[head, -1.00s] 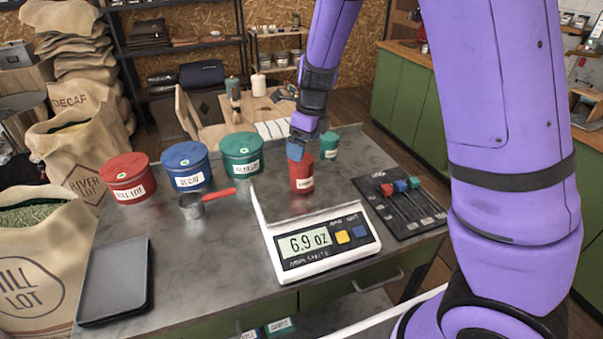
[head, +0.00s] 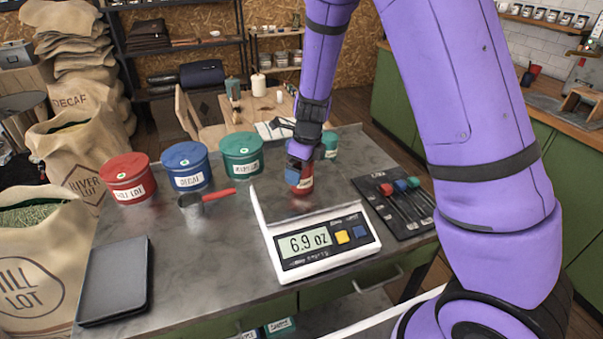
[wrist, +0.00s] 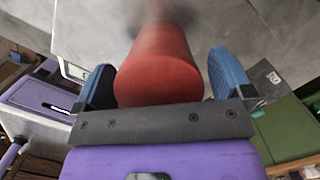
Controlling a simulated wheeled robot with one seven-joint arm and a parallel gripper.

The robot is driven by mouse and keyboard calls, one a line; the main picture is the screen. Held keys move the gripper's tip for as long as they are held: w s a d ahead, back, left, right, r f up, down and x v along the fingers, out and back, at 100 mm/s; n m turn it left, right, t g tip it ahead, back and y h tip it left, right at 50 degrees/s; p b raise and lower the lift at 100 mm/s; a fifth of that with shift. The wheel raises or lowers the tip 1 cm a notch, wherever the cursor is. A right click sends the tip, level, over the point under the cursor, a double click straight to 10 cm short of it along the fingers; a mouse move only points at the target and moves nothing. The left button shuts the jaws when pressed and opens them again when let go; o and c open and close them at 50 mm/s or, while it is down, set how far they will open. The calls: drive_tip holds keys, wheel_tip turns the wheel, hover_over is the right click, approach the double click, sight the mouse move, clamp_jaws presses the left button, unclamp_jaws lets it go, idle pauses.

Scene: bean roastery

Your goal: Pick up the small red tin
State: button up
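In the wrist view the red tin (wrist: 160,75) sits between the two blue fingers of my gripper (wrist: 162,75). A narrow gap shows between the tin and the right finger; the left finger is very close to it. The gripper looks open around the tin.
The white scale (head: 325,262) reads 6.9 oz just in front. A small green tin (head: 330,146) stands close behind. Large red (head: 128,188), blue (head: 186,181) and green (head: 241,170) tins and a red-handled scoop (head: 190,205) are left; a dark lever panel (head: 395,220) is right.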

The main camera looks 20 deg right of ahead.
drive_tip(key=c, duration=1)
drive_tip(key=shift+r, duration=0.2)
